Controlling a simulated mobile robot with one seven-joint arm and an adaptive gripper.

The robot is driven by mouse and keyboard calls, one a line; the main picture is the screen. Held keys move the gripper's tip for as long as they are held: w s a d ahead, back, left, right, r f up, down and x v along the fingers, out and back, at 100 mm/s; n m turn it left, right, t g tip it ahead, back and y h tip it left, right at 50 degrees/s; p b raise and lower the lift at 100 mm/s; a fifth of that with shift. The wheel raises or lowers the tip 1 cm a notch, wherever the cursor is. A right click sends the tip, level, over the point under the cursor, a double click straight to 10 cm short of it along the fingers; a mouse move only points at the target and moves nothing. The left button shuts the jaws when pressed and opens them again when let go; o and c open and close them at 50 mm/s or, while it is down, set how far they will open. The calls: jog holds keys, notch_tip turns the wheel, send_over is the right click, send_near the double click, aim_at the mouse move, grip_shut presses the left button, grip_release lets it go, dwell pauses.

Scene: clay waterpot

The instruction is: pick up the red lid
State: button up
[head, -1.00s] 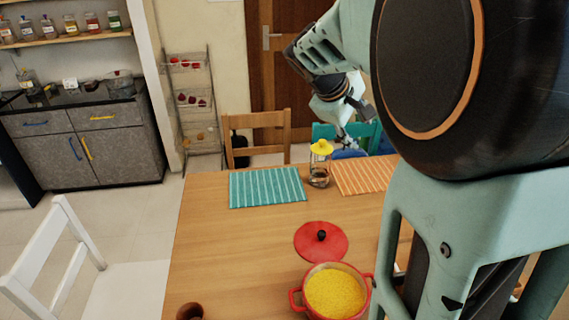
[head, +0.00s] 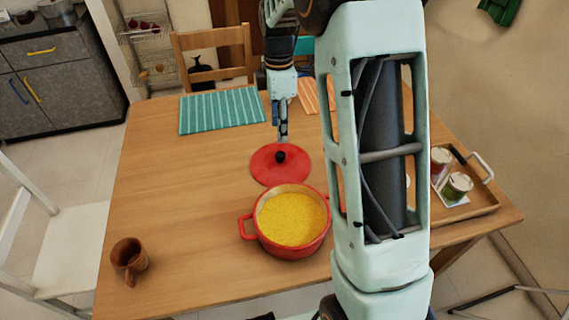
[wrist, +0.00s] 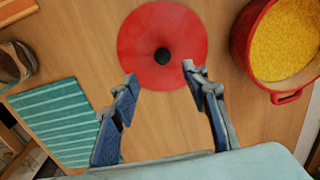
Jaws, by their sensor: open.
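The red lid (head: 268,170) lies flat on the wooden table, just behind the red pot. It is round with a black knob (head: 280,156) in its middle. In the wrist view the lid (wrist: 162,28) is at the top centre, with its knob (wrist: 162,56) beyond and between the fingertips. My gripper (head: 283,136) is pointed down over the far part of the lid in the head view. In the wrist view my gripper (wrist: 158,75) is open and empty, its two fingers apart. I cannot tell its exact height above the lid.
The red pot (head: 262,240) of yellow food stands close in front of the lid. A brown clay mug (head: 129,256) is at the front left. A teal striped mat (head: 222,110) lies at the back. A wooden tray (head: 470,212) with jars is at the right.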

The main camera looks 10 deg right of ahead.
aim_at(280, 154)
jog(key=f, duration=0.6)
jog(key=f+b, duration=0.1)
jog(key=f, duration=0.2)
jog(key=shift+s, duration=0.25)
jog(key=shift+c, duration=0.3)
grip_shut()
